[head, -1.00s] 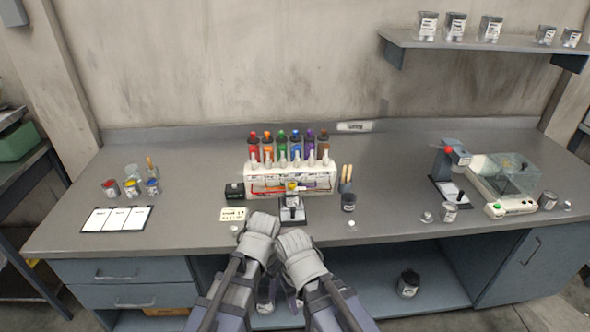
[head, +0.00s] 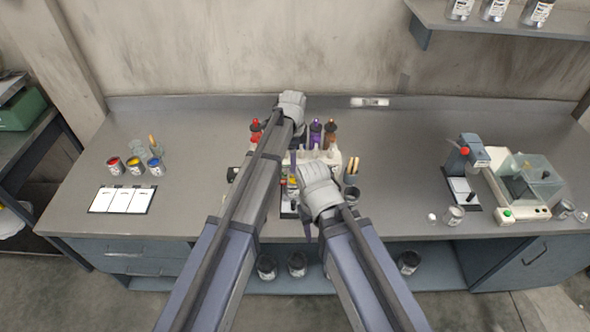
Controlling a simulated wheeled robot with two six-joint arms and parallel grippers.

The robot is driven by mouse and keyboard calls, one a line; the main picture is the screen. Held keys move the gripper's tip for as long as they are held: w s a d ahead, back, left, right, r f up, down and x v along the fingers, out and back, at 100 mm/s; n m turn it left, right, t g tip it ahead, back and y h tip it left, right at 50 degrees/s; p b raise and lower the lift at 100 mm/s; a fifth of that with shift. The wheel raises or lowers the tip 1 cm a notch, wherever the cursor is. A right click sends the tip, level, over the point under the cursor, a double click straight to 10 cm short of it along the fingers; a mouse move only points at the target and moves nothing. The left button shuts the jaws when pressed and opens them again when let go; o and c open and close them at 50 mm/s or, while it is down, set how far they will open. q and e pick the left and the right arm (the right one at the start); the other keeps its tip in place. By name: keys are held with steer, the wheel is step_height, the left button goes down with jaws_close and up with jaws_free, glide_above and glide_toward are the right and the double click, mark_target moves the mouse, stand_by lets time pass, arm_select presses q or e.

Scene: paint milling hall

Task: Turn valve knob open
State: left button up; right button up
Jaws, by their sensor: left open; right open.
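The paint dispenser (head: 334,157) stands at the middle of the bench, a white rack with coloured bottles. Its red bottle (head: 255,130), purple bottle (head: 315,132) and brown bottle (head: 330,136) show, but my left arm covers most of the others. A small yellow part (head: 292,180) shows low on its front, between my arms; I cannot tell whether it is the valve knob. My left gripper (head: 291,104) is open over the back of the dispenser. My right gripper (head: 318,176) is open in front of the dispenser's right half. Its fingertips are hard to make out.
Small paint pots (head: 135,166) and a white card board (head: 122,200) are at left. A red-knobbed stand (head: 468,160) and a clear-lidded machine (head: 520,185) are at right. The bench between is mostly clear.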

mark_target(293, 177)
arm_select(q)
steer(key=shift+f+b, duration=3.9)
steer(key=shift+f, duration=0.05)
steer(key=shift+c, duration=0.3)
jaws_close()
